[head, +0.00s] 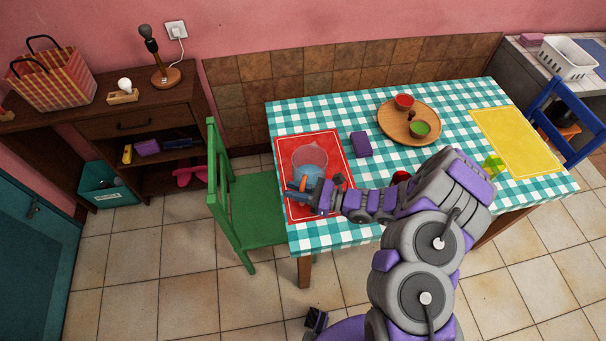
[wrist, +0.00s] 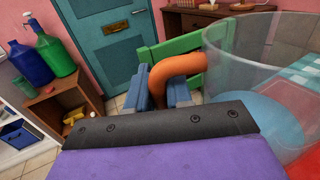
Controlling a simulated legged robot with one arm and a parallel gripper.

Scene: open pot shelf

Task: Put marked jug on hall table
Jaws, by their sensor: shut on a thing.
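The jug (head: 311,157) is clear with blue in its lower part and an orange handle. It is over the red mat (head: 338,143) at the left end of the dining table; I cannot tell whether it touches the mat. My gripper (head: 304,187) is shut on the handle. In the wrist view, the blue-grey fingers (wrist: 168,88) close around the orange handle of the jug (wrist: 238,75), whose clear wall fills the right side. No mark on the jug can be made out. The dark wooden hall table (head: 117,123), with a drawer, stands against the wall at left.
The hall table bears a checked basket (head: 51,76), a wooden holder with a white bulb (head: 123,93) and a lamp (head: 164,71). A green chair (head: 250,208) stands between both tables. A purple block (head: 361,144) and round wooden tray (head: 392,127) are right of the jug.

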